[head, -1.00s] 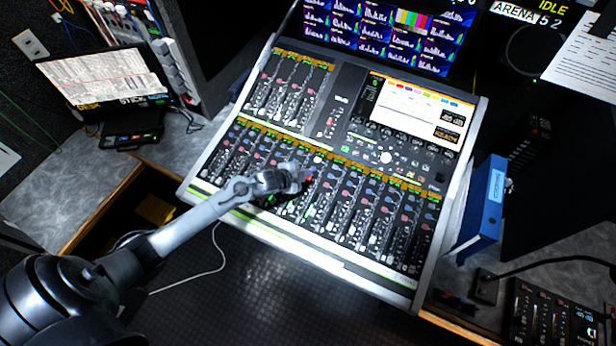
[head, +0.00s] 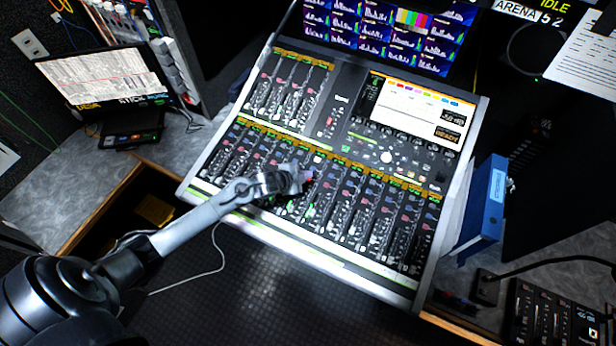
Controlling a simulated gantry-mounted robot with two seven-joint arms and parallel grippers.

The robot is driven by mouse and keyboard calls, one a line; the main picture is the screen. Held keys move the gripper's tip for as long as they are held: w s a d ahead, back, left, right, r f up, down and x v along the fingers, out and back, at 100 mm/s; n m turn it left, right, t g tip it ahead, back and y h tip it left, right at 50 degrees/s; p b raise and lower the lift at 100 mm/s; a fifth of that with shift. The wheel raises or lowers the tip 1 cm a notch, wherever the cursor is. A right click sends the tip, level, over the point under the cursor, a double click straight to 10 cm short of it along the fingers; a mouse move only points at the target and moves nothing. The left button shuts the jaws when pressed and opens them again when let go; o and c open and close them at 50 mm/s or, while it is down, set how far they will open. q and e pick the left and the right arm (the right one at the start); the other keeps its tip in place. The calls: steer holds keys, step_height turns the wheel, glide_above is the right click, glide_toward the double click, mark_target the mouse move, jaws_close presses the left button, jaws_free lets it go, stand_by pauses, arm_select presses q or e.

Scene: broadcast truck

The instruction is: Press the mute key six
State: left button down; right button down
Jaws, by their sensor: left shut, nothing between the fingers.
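The mixing console (head: 240,215) lies tilted in the middle of the head view, with rows of small coloured keys and faders. My left gripper (head: 305,178) is over the lower bank of channel strips, near its middle. It is shut and empty. A small red spot shows right at its fingertips. The gripper and wrist hide part of the strips beneath. I cannot read the key labels, so I cannot tell which key is mute six, nor whether the fingertips touch the panel. My right gripper is not in view.
A blue binder (head: 484,210) stands right of the console. A smaller control panel (head: 548,315) is at the lower right. A monitor (head: 385,35) rises behind the console. A white cable hangs in front.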

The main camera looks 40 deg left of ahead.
arm_select(q)
steer(key=shift+f, duration=0.35)
steer(key=shift+r, duration=0.1)
stand_by(0.3)
steer(key=shift+s+r+p, duration=0.1)
steer(key=shift+r+p, duration=0.7)
steer(key=shift+p, duration=0.05)
step_height(320, 180, up, 6)
steer(key=p, duration=0.6)
steer(key=shift+s, duration=0.4)
steer(key=shift+d, duration=0.1)
